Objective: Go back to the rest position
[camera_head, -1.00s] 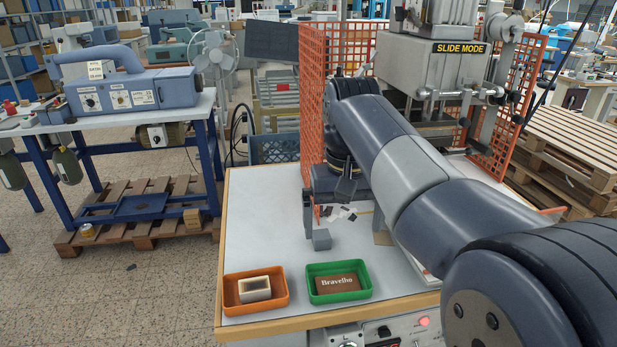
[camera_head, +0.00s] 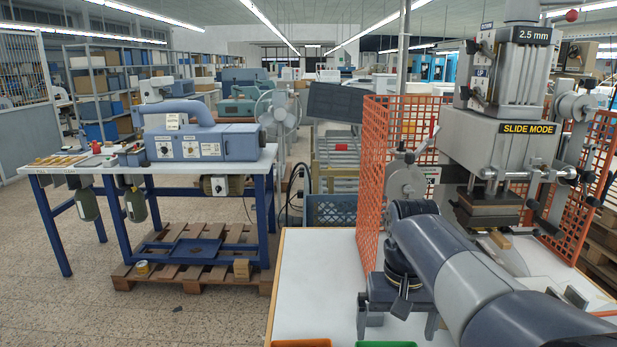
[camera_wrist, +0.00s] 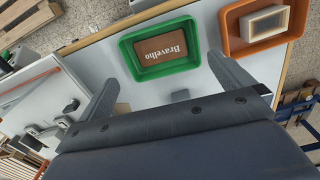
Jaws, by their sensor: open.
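My gripper (camera_wrist: 163,92) is open and empty, its two fingers spread apart above the white table (camera_wrist: 95,58) in the wrist view. In the head view my gripper (camera_head: 398,325) points down over the table, beside the orange mesh guard. A green tray (camera_wrist: 190,62) holds a brown piece (camera_wrist: 160,48) lettered "Bravelho"; it lies beyond the fingertips. An orange tray (camera_wrist: 231,42) holds a cream, open-topped box (camera_wrist: 265,23). In the head view only the rims of both trays show at the bottom edge.
The stamping press (camera_head: 500,150), marked "SLIDE MODE", stands behind my arm inside the orange mesh guard (camera_head: 385,130). The table's left part is bare. A blue-framed bench (camera_head: 260,230) stands left.

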